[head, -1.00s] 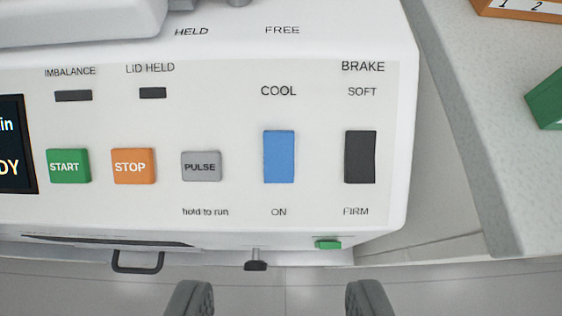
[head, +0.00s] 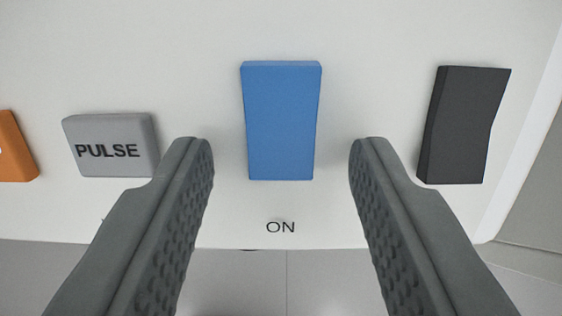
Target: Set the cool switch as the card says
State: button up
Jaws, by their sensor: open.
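The cool switch (head: 281,120) is a blue rocker on the white panel, in the middle of the head view. The word ON is printed below it. Its upper edge shows a lighter top face; I cannot tell for sure which end is pressed in. My gripper (head: 281,148) is open and empty. Its two grey fingers come up from the bottom, one on each side of the switch's lower half, with a gap on both sides. No card is readable in this view.
The grey PULSE button (head: 110,146) is close to the left finger. The black brake rocker (head: 463,125) is right of the right finger. An orange button (head: 15,147) shows at the left edge. The white panel (head: 180,35) is bare above the switch.

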grip_shut()
jog(key=shift+w+r+g, duration=0.15)
jog(key=shift+r+g, duration=0.05)
jog(key=shift+g, duration=0.55)
jog(key=shift+w+r+g, duration=0.15)
jog(key=shift+g, duration=0.6)
